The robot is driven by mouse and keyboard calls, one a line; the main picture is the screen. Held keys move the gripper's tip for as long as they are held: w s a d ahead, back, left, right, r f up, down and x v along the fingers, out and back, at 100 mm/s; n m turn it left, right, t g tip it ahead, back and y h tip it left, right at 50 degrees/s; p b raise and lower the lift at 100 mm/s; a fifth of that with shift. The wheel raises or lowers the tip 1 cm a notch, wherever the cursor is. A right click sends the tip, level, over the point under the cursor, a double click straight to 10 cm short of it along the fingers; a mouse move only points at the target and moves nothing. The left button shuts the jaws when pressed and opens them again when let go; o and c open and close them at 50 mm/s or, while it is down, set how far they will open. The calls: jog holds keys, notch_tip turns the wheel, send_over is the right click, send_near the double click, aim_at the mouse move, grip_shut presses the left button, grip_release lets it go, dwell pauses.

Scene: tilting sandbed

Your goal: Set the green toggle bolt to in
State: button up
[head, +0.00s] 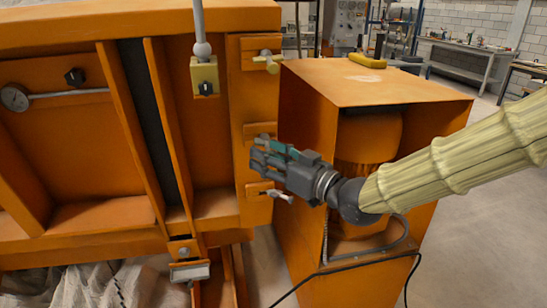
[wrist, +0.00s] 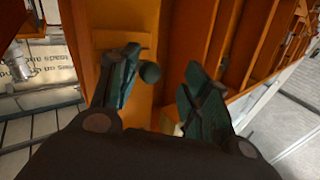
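The green toggle bolt shows in the wrist view as a round dark green knob (wrist: 150,72) in front of the orange plate. The knob lies between my fingers, close to the left one; I cannot tell if they touch. My gripper (wrist: 163,68) is open, with teal-faced fingers apart on either side of the knob. In the head view my gripper (head: 258,158) is at the middle bracket of the vertical orange plate (head: 262,100) and hides most of the bolt there. Whether the bolt is in or out cannot be told.
A yellowish toggle bolt (head: 266,60) sits above on the same plate, and a pale grey one (head: 279,195) just below my gripper. An open-fronted orange housing (head: 300,130) stands close on the right.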

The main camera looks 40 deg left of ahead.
jog(key=shift+f, duration=0.35)
jog(key=shift+d, duration=0.1)
jog(key=s+d, duration=0.1)
jog(key=d, duration=1)
jog(key=shift+d, duration=0.4)
jog(key=shift+r, duration=0.1)
